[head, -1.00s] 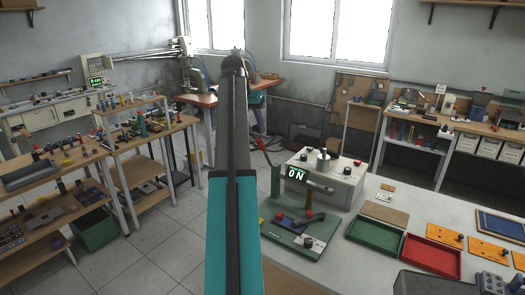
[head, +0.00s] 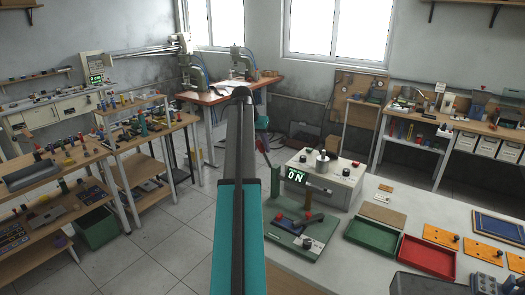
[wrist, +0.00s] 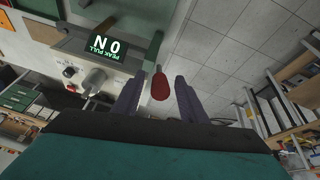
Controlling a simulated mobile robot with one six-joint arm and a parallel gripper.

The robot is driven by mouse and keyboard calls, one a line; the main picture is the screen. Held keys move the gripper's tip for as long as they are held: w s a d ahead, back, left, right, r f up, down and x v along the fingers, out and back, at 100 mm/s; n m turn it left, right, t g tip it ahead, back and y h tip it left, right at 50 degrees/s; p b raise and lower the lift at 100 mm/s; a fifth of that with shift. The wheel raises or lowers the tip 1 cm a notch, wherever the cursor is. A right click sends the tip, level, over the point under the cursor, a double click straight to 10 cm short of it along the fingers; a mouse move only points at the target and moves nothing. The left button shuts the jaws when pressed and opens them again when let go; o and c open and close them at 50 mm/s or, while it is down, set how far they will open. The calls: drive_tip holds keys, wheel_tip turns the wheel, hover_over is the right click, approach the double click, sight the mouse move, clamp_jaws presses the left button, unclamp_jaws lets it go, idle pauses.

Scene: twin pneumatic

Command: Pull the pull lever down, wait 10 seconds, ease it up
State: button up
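The pull lever ends in a red knob (wrist: 160,85) on a thin stem in the wrist view. In the head view the lever's red part (head: 260,147) shows just right of my arm, beside the force tester. My gripper (wrist: 158,92) is open, with one dark finger on each side of the knob and a visible gap to each. The gripper is mostly hidden behind my arm in the head view. The tester's green display (head: 297,176) reads 0 N; in the wrist view the display (wrist: 108,45) also shows "PEAK PULL".
The tester has a pale control box (head: 330,175) with knobs and a green base plate (head: 290,238) on the white bench. A green tray (head: 376,238) and red tray (head: 428,257) lie to the right. Open tiled floor (head: 160,235) lies left of my arm.

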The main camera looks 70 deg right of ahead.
sight(262, 152)
drive_tip(key=shift+p+x, duration=0.7)
drive_tip(key=shift+x, duration=1.4)
clamp_jaws()
